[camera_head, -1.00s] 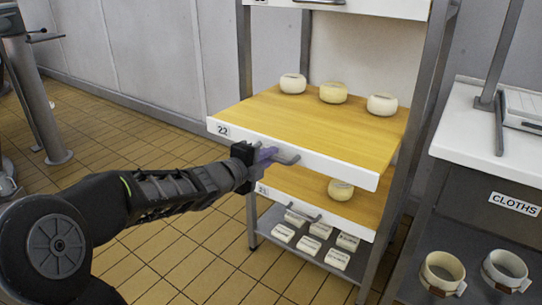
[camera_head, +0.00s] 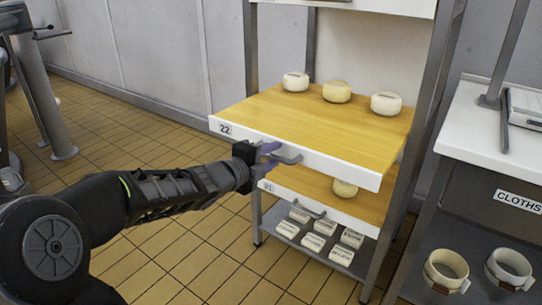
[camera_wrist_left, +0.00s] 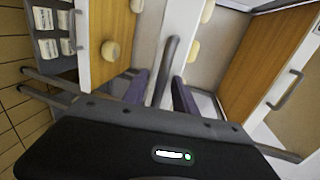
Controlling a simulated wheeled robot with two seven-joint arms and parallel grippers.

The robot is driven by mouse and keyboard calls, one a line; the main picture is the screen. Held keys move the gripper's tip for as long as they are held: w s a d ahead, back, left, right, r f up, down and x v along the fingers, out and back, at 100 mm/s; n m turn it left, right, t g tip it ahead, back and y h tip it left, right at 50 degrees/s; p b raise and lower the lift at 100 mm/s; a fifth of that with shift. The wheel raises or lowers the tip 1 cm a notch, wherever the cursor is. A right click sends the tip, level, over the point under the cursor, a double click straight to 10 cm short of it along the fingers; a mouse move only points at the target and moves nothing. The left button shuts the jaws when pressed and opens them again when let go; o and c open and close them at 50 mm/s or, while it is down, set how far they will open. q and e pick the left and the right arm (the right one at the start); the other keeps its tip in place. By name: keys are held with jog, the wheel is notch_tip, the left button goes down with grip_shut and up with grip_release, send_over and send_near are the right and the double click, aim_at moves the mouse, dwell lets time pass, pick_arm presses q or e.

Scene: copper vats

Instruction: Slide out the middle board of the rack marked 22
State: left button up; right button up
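The board marked 22 (camera_head: 300,118) is a wooden shelf with a white front edge and a grey bar handle (camera_head: 286,158). It sticks out of the rack well past the uprights, with three round cheeses (camera_head: 337,92) at its back. My left gripper (camera_head: 267,158) is at this handle, its purple fingers spread apart. In the left wrist view the handle (camera_wrist_left: 167,62) lies between the two open fingers (camera_wrist_left: 160,92), with gaps beside it. My right gripper is not in view.
The board marked 21 (camera_head: 315,196) below carries a cheese (camera_head: 345,189) and has its own handle. White blocks (camera_head: 313,242) lie on the bottom shelf. A counter labelled CLOTHS (camera_head: 490,150) stands right of the rack. Tiled floor is free in front.

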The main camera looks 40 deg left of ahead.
pick_arm(q)
jog(key=shift+s, duration=0.1)
jog(key=p+v, duration=0.2)
jog(key=v, duration=0.5)
jog(key=shift+s+p, duration=0.35)
